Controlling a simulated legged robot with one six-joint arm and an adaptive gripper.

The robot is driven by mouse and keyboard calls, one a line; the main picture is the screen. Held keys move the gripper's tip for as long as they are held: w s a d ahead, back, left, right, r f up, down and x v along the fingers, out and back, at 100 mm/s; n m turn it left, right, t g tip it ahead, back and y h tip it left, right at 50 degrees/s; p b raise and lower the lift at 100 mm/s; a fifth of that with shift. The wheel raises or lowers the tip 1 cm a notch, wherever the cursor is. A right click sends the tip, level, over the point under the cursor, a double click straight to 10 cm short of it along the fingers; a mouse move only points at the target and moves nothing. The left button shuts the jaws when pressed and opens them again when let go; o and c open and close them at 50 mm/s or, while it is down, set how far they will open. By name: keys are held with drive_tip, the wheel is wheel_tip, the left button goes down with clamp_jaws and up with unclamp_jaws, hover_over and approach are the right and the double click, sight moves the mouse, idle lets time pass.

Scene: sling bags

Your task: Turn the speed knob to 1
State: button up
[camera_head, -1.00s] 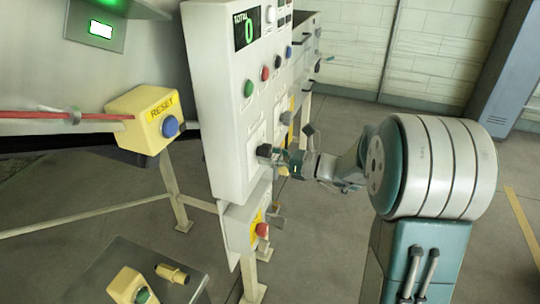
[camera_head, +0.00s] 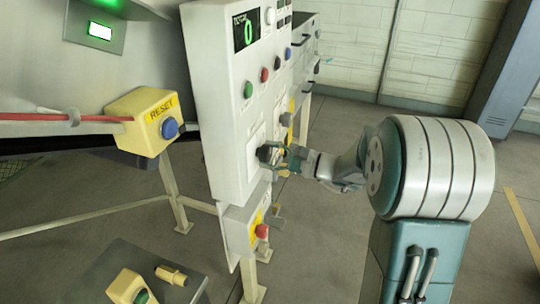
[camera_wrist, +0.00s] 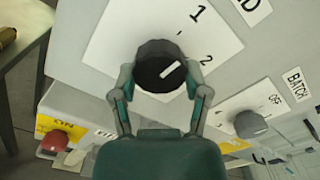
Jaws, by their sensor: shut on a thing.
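The speed knob (camera_wrist: 152,60) is round and black, with a white pointer line, on a white plate marked 1 and 2 in the wrist view.
A grey selector knob (camera_wrist: 250,124) sits right of the speed knob. A red button (camera_head: 262,231) is on a box below. Green, red and blue buttons are above. A yellow RESET box (camera_head: 143,120) stands left. The floor right of the panel is open.

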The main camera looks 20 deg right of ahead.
drive_tip(key=shift+n, duration=0.4)
drive_tip(key=o, duration=1.1)
drive_tip(key=shift+w+a, duration=0.1)
drive_tip(key=shift+o, duration=0.2)
drive_tip(key=v, duration=1.2)
drive_tip(key=shift+f, duration=0.1)
